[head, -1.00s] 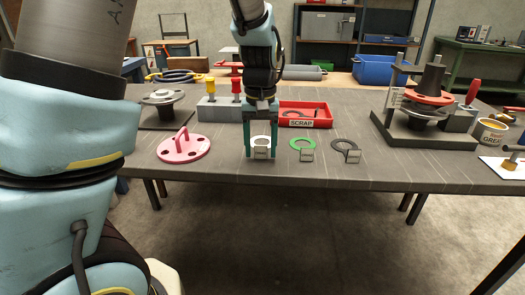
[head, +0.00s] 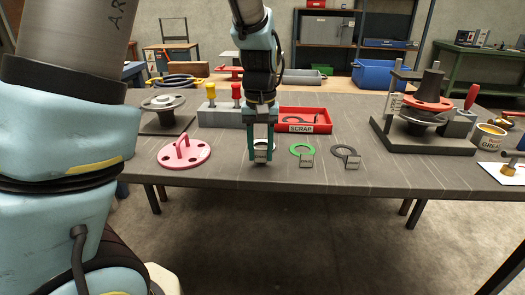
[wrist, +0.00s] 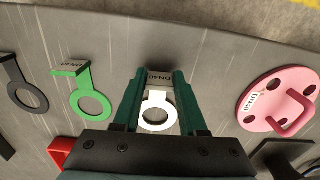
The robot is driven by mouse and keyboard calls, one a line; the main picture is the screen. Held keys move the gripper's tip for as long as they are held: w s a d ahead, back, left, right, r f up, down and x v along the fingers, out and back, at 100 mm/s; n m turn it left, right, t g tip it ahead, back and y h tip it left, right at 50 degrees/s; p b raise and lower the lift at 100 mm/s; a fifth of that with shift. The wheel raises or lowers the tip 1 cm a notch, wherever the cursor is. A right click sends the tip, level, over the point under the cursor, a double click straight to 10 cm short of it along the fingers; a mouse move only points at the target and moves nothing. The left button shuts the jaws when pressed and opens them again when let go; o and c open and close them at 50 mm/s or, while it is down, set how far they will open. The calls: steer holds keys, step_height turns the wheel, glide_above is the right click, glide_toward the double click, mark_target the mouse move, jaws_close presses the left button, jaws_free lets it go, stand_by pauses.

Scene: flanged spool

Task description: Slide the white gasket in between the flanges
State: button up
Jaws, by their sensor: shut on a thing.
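The white gasket (wrist: 158,126) is a flat ring with a grey labelled tab (wrist: 160,79). In the head view its tab (head: 260,153) shows at the table's front, between my fingers. My gripper (head: 261,158) points down with its two green fingers closed on the gasket's tab; it also shows in the wrist view (wrist: 158,82). Whether the gasket is clear of the table I cannot tell. The flanged spool (head: 432,86) stands at the right on a dark base, with a red flange (head: 433,104) above a grey flange (head: 428,117). The gap between them is hard to make out.
A green gasket (head: 302,149) and a black gasket (head: 346,151) lie right of my gripper. A pink handled disc (head: 184,152) lies left. Behind are a red scrap tray (head: 318,116) and a grey block with knobs (head: 215,116). A grease tin (head: 489,136) stands right of the spool.

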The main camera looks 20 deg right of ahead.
steer(key=shift+r+p, duration=1.75)
steer(key=shift+r, duration=0.4)
